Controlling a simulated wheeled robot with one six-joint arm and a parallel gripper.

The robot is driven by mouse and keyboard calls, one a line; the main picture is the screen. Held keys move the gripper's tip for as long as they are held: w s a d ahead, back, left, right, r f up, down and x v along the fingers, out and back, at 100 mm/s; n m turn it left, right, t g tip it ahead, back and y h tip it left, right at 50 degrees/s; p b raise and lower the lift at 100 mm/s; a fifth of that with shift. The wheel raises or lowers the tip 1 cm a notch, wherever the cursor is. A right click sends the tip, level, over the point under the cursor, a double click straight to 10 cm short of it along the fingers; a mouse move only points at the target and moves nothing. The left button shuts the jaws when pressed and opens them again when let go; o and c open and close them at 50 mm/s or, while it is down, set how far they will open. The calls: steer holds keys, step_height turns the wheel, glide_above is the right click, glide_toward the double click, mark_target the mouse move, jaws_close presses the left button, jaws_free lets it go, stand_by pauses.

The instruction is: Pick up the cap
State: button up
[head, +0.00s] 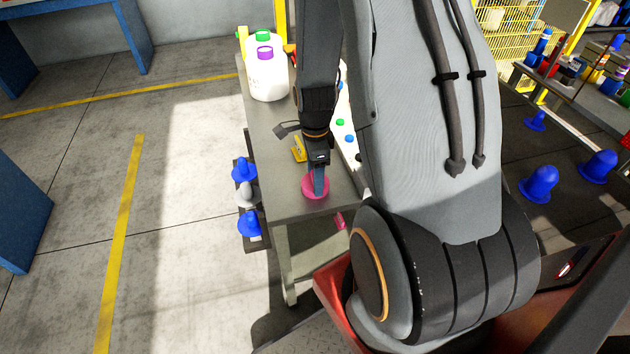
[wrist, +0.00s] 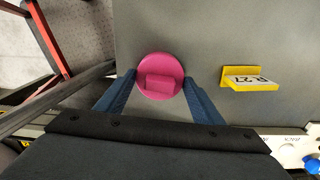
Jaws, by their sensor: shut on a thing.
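The cap is a round pink disc with a raised block on top. In the wrist view the pink cap (wrist: 160,72) lies between the two blue fingers of my gripper (wrist: 160,84), over the grey table (wrist: 210,40). In the head view the cap (head: 314,193) is at the near end of the table (head: 285,150), with my gripper (head: 318,190) pointing down onto it. My gripper is shut on the cap, with a finger at each side of it. I cannot tell whether the cap still touches the table.
A yellow label holder (wrist: 240,76) stands right of the cap in the wrist view. Small coloured pieces lie right of my gripper.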

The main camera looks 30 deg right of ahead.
steer(key=shift+r, duration=0.1)
steer(key=shift+r, duration=0.7)
steer(key=shift+r+b, duration=0.55)
steer(key=shift+r, duration=0.4)
steer(key=s+a+p, duration=0.2)
steer(key=s+p, duration=0.3)
steer(key=s, duration=0.3)
steer(key=s+a+p, duration=0.3)
steer(key=s+p, duration=0.3)
steer(key=s, duration=0.3)
steer(key=shift+s, duration=0.15)
